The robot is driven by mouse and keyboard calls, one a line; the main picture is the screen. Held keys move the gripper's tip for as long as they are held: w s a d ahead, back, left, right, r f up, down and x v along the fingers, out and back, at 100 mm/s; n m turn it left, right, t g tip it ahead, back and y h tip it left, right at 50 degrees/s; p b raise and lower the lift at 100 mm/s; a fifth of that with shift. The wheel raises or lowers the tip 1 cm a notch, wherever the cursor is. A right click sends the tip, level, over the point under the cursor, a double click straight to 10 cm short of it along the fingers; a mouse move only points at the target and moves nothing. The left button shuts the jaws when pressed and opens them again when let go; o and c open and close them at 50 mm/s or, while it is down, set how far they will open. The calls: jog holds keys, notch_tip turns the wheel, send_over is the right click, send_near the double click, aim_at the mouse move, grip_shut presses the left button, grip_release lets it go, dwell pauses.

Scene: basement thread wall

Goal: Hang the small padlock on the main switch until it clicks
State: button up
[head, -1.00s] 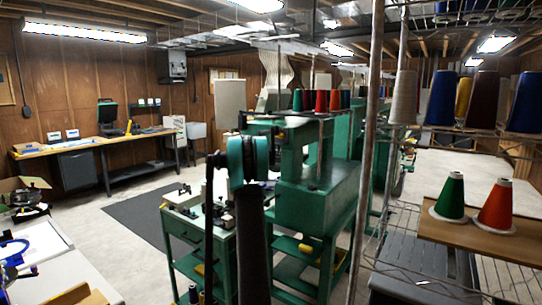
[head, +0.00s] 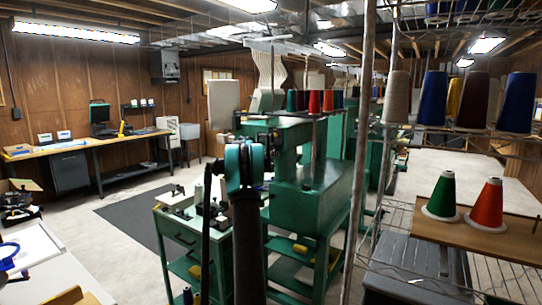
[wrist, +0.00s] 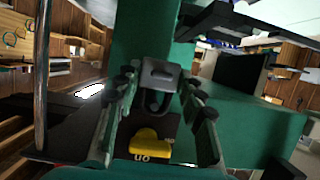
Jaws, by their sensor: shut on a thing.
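The small padlock (wrist: 160,74) is grey, with a dark shackle pointing down in the wrist view. My gripper (wrist: 158,78) is shut on its body, one finger on each side. A yellow part with upside-down lettering that seems to read "ON" (wrist: 150,147) sits below the shackle in the picture, on a dark plate. It looks like the main switch. A gap shows between the shackle and the yellow part in the picture, but their true distance is unclear. In the head view my arm stands in front of the green machine, and the padlock and switch cannot be made out.
Green machine bodies (head: 315,205) fill the middle. A green cart (head: 180,232) stands left of my arm. A wire rack with thread cones (head: 487,205) and a metal post (head: 362,120) are at the right. Open floor (head: 85,180) lies at the left.

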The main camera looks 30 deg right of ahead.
jog(key=shift+f, duration=0.2)
dwell(0.5)
jog(key=o, duration=1.2)
jog(key=v, duration=1.2)
